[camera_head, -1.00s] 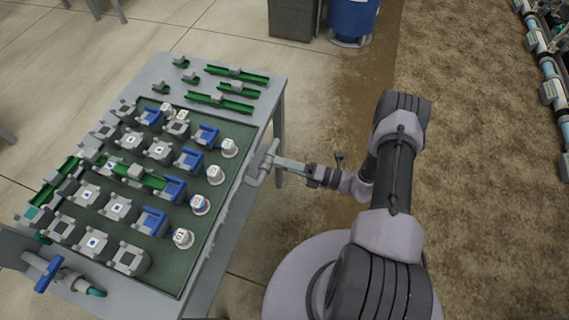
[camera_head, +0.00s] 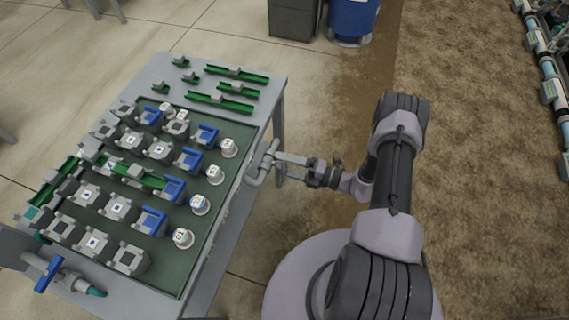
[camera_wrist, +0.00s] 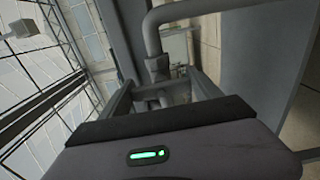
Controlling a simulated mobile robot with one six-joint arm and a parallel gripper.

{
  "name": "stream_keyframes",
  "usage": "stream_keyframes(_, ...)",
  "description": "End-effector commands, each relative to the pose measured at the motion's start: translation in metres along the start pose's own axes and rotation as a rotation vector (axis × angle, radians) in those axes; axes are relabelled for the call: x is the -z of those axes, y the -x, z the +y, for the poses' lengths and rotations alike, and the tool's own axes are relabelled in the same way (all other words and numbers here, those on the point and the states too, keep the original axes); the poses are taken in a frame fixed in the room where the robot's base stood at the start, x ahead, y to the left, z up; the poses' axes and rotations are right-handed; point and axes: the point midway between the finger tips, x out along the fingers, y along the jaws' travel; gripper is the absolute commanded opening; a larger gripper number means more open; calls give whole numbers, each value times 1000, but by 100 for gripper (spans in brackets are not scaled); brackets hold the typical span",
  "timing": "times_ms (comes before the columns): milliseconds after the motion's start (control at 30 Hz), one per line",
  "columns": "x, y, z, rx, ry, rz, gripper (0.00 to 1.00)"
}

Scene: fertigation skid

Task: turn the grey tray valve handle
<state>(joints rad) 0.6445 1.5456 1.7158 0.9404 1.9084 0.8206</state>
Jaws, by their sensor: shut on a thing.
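The grey tray valve (camera_head: 262,163) is a bent grey pipe with a handle at the right edge of the table in the head view. My gripper (camera_head: 281,158) reaches it from the right, with its fingers closed around the handle. In the wrist view, the grey pipe (camera_wrist: 153,38) curves down to the valve between the two fingers of my gripper (camera_wrist: 160,84). The grey handle (camera_wrist: 165,93) lies between these fingers. The fingers partly hide the handle, so its exact angle is hard to tell.
The table (camera_head: 268,92) carries a dark green tray (camera_head: 165,262) with grey and blue blocks and white round pieces. A second valve with a blue handle (camera_head: 48,274) is at the front left. A blue barrel (camera_head: 352,18) stands behind.

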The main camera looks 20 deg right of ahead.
Motion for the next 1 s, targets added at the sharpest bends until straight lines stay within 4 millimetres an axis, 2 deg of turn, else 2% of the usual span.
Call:
stream_keyframes(167, 1, 0, -1, 1, 0, 1, 32)
stream_keyframes(200, 1, 0, -1, 1, 0, 1, 79)
stream_keyframes(300, 1, 0, -1, 1, 0, 1, 95)
stream_keyframes(767, 0, 2, 0, 0, 1, -1, 95)
stream_keyframes(867, -1, 14, 2, 0, 2, -4, 95)
stream_keyframes(1000, -2, 52, 3, 0, 3, -7, 95)
